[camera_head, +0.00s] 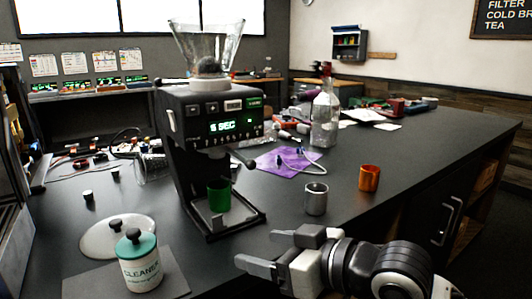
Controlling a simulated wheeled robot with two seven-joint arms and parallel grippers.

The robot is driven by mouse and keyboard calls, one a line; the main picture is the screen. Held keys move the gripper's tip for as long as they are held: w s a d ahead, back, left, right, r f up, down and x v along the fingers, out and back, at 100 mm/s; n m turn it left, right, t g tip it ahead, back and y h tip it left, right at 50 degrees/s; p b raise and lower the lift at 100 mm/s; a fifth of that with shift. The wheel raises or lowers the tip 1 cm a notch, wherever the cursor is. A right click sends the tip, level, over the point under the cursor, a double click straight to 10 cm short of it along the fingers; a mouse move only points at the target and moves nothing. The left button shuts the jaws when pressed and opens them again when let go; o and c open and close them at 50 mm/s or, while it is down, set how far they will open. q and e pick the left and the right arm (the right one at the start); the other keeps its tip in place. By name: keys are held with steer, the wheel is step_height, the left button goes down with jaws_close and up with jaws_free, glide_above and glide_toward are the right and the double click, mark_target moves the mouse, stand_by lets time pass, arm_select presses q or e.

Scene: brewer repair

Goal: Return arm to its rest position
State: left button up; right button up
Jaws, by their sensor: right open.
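My right gripper (262,250) is at the lower middle of the head view, in front of the counter's near edge. Its fingers point left and stand apart, with nothing between them. It is apart from the coffee grinder (212,140), which stands upright on the dark counter with a lit display. A green cup (219,194) stands under the grinder's spout. My left gripper is not in view.
A grey metal cup (316,199) and an orange cup (370,177) stand right of the grinder. A teal-lidded cleaner jar (139,268) is at the lower left. The right counter is mostly clear.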

steer(key=s+d+f+m+t+h, duration=0.1)
steer(key=s+d+f+m+h, duration=0.15)
steer(key=f, duration=0.45)
steer(key=s+d+f+m+t+h, duration=0.1)
steer(key=d+f+m+t, duration=0.15)
steer(key=f, duration=0.35)
steer(key=s+d+f+m+h, duration=0.1)
steer(key=s+d+f+h, duration=0.1)
steer(key=s+d+f, duration=0.2)
steer(key=s+d+f+m+g+h+p, duration=0.1)
steer(key=s+d+f+h, duration=0.2)
steer(key=s+f, duration=0.4)
step_height(320, 180, down, 2)
steer(key=shift+s+d+f+p, duration=0.2)
steer(key=shift+s+d+p, duration=0.1)
steer(key=shift+d, duration=0.4)
